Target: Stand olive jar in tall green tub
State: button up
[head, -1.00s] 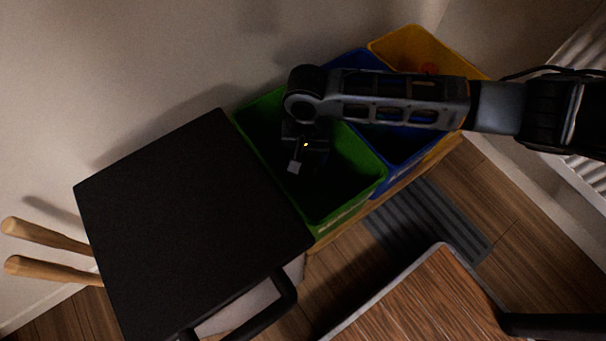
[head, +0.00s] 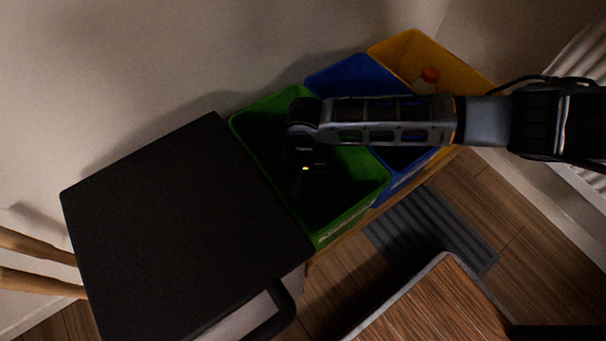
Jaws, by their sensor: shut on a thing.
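The tall green tub (head: 345,222) stands in the middle of the head view, at the left end of a row of tubs. My gripper (head: 298,185) reaches down into it, below the rim, in deep shadow. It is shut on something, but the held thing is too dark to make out. I cannot clearly see the olive jar, nor whether anything touches the tub's floor.
A blue tub (head: 330,77) and a yellow tub (head: 400,45) stand to the right; an orange-capped bottle (head: 429,76) is in the yellow one. A black-topped cabinet (head: 180,225) adjoins the green tub on the left. A wooden-topped surface (head: 440,305) lies at the front.

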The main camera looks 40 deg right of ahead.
jog(key=o, duration=1.3)
jog(key=shift+r, duration=0.1)
notch_tip(320, 180, up, 12)
jog(key=p, duration=0.4)
jog(key=shift+r+p, duration=0.15)
jog(key=shift+p, duration=0.15)
